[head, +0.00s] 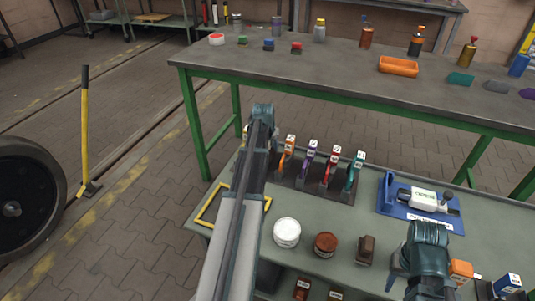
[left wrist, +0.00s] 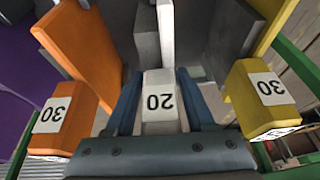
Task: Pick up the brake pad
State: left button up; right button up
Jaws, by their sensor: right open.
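A dark brown block (head: 367,250), which looks like the brake pad, lies near the middle of the near green-grey bench, right of a brown-lidded jar. My right gripper (head: 412,278) is right of it and apart from it; its tips are partly hidden. My left gripper (head: 258,135) is at the rack at the bench's far left.
The tool rack (head: 313,187) holds orange, purple, red and teal tools. A white jar (head: 287,232), the brown jar (head: 326,244), a yellow frame (head: 206,205) and a blue tray (head: 387,208) share the bench. A long green-legged table (head: 340,70) stands behind.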

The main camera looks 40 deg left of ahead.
pick_arm(q)
grip_shut()
jog(key=shift+r, duration=0.1)
notch_tip(320, 180, up, 10)
jog(key=p, duration=1)
jog(key=shift+s, duration=0.1)
